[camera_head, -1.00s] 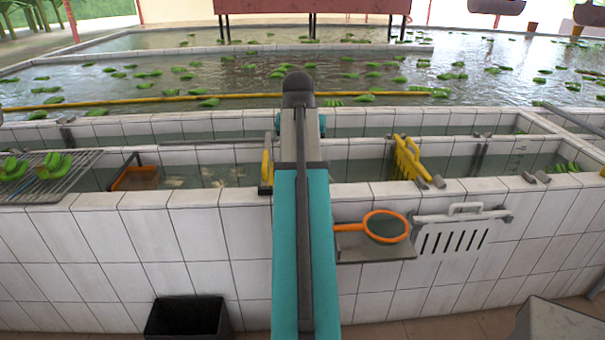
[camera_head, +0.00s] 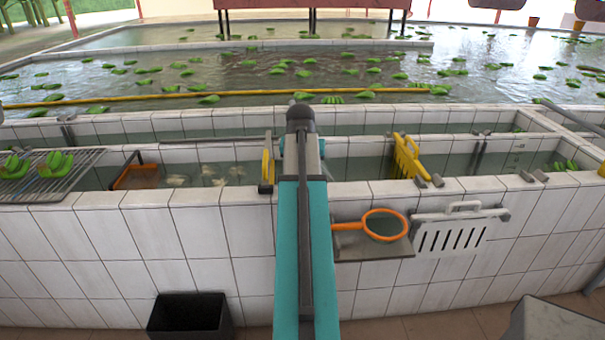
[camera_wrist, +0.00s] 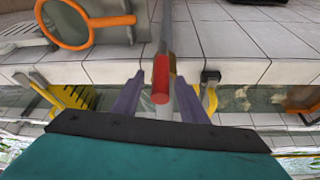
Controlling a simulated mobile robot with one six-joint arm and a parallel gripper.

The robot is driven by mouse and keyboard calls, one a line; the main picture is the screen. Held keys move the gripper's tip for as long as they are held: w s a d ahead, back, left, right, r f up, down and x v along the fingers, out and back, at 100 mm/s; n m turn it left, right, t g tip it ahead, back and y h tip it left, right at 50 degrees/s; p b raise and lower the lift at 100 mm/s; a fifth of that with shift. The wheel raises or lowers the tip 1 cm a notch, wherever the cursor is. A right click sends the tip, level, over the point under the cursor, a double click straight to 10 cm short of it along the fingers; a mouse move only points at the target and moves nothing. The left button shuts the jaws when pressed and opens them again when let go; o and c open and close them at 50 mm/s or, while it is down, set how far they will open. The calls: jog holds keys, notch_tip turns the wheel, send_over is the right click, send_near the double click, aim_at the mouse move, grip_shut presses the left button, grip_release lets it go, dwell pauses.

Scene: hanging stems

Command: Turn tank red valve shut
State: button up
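A red-ended handle (camera_wrist: 161,88), which looks like the tank valve's lever, shows in the wrist view close to a grey pipe (camera_wrist: 166,35). My gripper (camera_wrist: 160,96) has its two purple-grey fingers apart, one on each side of the red end, with a visible gap on both sides. In the head view my own teal arm covers the valve and my fingers.
The white tiled tank wall (camera_head: 120,240) runs across in front of me. An orange-rimmed net (camera_head: 385,225) and a white slotted panel (camera_head: 452,232) hang right of my arm. A black bin (camera_head: 189,316) is at lower left.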

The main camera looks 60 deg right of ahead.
jog(key=shift+d+f, duration=0.1)
jog(key=shift+f, duration=0.25)
